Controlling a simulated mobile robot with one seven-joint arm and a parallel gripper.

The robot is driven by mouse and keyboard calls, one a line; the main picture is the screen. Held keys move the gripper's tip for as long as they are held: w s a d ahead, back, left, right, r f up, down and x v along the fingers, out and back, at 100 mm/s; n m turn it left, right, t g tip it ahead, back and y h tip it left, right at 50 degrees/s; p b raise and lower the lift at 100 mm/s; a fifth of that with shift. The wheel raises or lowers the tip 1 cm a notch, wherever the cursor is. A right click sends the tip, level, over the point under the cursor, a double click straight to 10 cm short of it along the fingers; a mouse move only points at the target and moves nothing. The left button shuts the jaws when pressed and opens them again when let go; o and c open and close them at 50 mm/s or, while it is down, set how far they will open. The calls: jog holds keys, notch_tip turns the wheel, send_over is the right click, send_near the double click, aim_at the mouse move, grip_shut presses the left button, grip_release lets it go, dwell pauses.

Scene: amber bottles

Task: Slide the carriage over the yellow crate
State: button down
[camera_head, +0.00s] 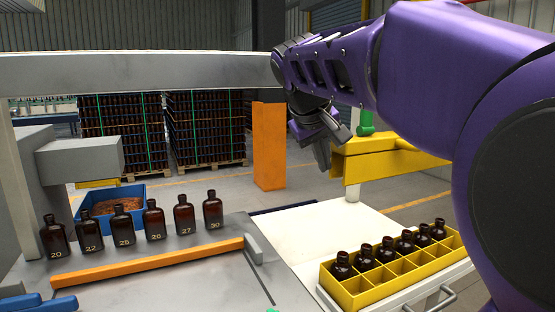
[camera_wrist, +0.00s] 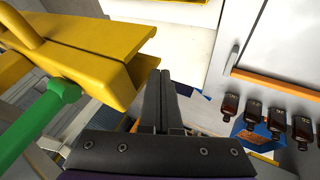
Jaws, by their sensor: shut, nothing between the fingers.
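The yellow crate (camera_head: 395,286) sits at the lower right of the head view. Dark bottles stand in its back row; its front cells look empty. A yellow bracket-like body (camera_head: 385,160) with a green handle (camera_head: 366,122) stands behind the crate and may be the carriage. In the wrist view this yellow body (camera_wrist: 85,50) and green handle (camera_wrist: 45,112) are left of my gripper. My gripper (camera_head: 325,155) is left of the yellow body in the head view, pointing down. In the wrist view its fingers (camera_wrist: 160,75) are together, with nothing between them.
Several numbered amber bottles (camera_head: 183,213) stand in a row on the grey table, behind an orange bar (camera_head: 150,263). A blue bin (camera_head: 90,200) is behind them. A grey beam (camera_head: 140,73) spans the back. An orange post (camera_head: 269,146) stands mid-view. The pale surface left of the crate is clear.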

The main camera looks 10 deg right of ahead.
jog(key=shift+w+d, duration=0.1)
jog(key=shift+d, duration=0.3)
jog(key=shift+d+r, duration=0.1)
jog(key=shift+d, duration=0.05)
